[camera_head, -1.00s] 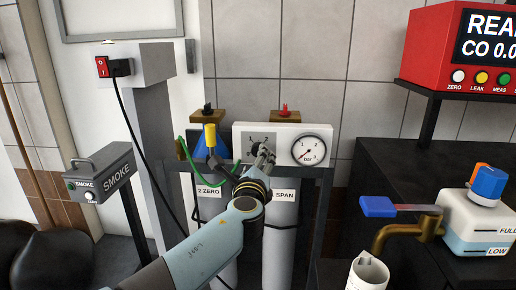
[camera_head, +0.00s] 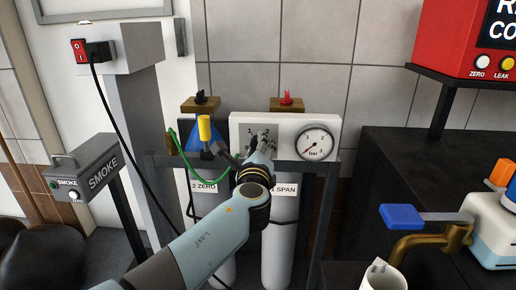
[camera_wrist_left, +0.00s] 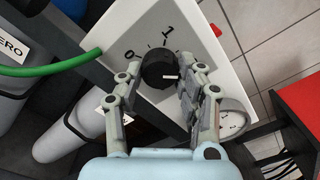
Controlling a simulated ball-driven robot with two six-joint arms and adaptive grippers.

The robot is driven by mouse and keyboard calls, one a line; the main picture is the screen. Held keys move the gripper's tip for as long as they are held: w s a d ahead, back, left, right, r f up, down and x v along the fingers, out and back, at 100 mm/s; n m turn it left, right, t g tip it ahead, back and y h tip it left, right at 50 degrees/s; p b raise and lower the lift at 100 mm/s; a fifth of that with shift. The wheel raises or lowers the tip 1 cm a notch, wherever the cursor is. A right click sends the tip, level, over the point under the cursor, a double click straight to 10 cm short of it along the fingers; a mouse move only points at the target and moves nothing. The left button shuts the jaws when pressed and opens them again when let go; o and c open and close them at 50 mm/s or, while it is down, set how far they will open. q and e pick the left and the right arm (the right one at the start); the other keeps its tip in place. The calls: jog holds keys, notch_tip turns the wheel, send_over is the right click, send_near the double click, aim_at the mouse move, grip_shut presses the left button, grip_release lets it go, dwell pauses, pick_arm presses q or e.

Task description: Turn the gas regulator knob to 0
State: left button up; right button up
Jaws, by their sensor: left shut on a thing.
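The gas regulator knob (camera_wrist_left: 158,68) is black and round, on a white panel (camera_wrist_left: 215,75) marked with a 0, a 1 and short ticks in the left wrist view. A white mark on the knob points right in that view, away from the 0 and 1. My left gripper (camera_wrist_left: 160,80) is shut on the knob, with one finger on each side. In the head view, my left gripper (camera_head: 264,140) covers most of the knob on the panel (camera_head: 332,126). My right gripper is out of view.
A round bar gauge (camera_head: 315,144) sits right of the dial, its needle pointing lower left. Grey cylinders (camera_head: 280,240) stand below. A green hose (camera_head: 170,140) and a yellow-handled tool (camera_head: 205,128) are to the left. A black counter (camera_head: 400,160) stands right.

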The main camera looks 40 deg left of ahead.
pick_arm(q)
jog(key=c, duration=0.5)
jog(key=shift+c, duration=0.2)
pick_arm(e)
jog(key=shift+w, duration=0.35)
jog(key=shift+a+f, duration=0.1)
